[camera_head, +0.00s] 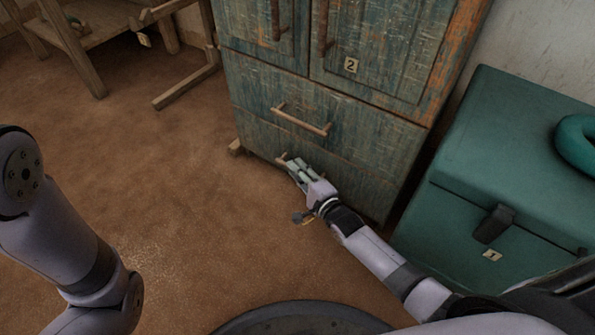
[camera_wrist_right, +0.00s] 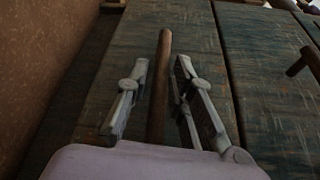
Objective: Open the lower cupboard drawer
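The lower drawer (camera_head: 355,182) is the bottom front of the worn blue-green cupboard (camera_head: 265,68) and looks shut. Its handle is mostly hidden behind my right gripper (camera_head: 292,165) in the head view. In the right wrist view the handle (camera_wrist_right: 160,85) is a brown bar lying lengthwise between the two fingers of my right gripper (camera_wrist_right: 161,64). The fingers stand open on either side of the bar, with a visible gap on the left and a narrower one on the right. The left arm shows at the left, but its gripper is out of view.
The upper drawer's handle (camera_head: 303,120) is just above; it also shows in the right wrist view (camera_wrist_right: 303,62). A green chest (camera_head: 465,235) with a teal ring (camera_head: 580,142) stands close on the right. A wooden frame (camera_head: 185,85) is at back left.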

